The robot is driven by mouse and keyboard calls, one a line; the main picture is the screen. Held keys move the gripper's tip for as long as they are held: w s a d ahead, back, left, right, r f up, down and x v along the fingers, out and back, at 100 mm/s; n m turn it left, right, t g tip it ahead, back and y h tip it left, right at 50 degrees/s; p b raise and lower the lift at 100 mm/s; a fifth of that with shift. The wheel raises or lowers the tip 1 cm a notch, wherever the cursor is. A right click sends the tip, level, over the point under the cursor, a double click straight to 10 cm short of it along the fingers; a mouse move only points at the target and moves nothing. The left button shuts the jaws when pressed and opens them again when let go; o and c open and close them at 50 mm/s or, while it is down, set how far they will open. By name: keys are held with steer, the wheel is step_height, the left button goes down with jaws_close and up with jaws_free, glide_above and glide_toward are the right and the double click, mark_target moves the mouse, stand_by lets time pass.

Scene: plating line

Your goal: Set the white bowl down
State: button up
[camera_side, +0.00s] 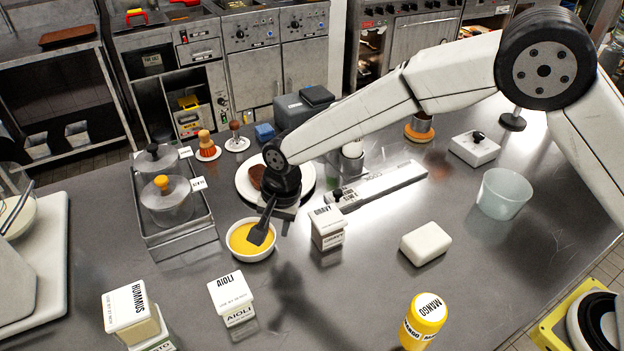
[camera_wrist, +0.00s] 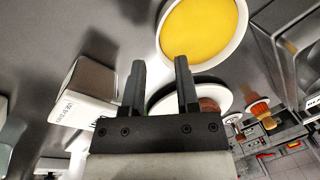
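The white bowl (camera_side: 236,256) holds a yellow-orange filling and is upright, appearing to stand on the steel counter left of centre. In the wrist view the bowl (camera_wrist: 240,46) is at the top, just beyond and right of the fingertips. My gripper (camera_side: 262,234) points down at the bowl's right side, one dark finger overlapping its rim in the side view. In the wrist view my gripper (camera_wrist: 160,66) has its two fingers apart with nothing between them. The right finger is close to the bowl's rim; I cannot tell whether it touches.
A gravy box (camera_side: 328,228) stands close to the right of the gripper. A white plate (camera_side: 247,187) is behind it. A tray with lidded pots (camera_side: 160,247) is left of the bowl. An aioli box (camera_side: 231,291) stands in front. Clear counter lies right of the aioli box.

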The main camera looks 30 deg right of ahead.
step_height(320, 180, up, 9)
steer(key=s+d, duration=0.1)
steer(key=shift+d, duration=0.15)
stand_by(0.7)
steer(key=shift+n, duration=0.8)
steer(key=d, duration=0.5)
steer(key=s+d, duration=0.1)
steer(key=d, duration=0.1)
steer(key=shift+d, duration=0.35)
steer(key=s+d+f+n, duration=0.1)
steer(key=s+d+n, duration=0.1)
steer(key=s+d, duration=0.3)
steer(key=s+d+f+n+t+h, duration=0.1)
steer(key=s+d+n, duration=0.1)
steer(key=s+d, duration=0.3)
steer(key=s+d+f+n, duration=0.1)
steer(key=s+d, duration=0.4)
steer(key=d, duration=0.5)
steer(key=shift+s+d+n+h, duration=0.15)
steer(key=shift+d+n+h, duration=0.15)
steer(key=shift+d+n, duration=0.15)
steer(key=shift+s+d+f, duration=0.15)
steer(key=shift+s, duration=0.3)
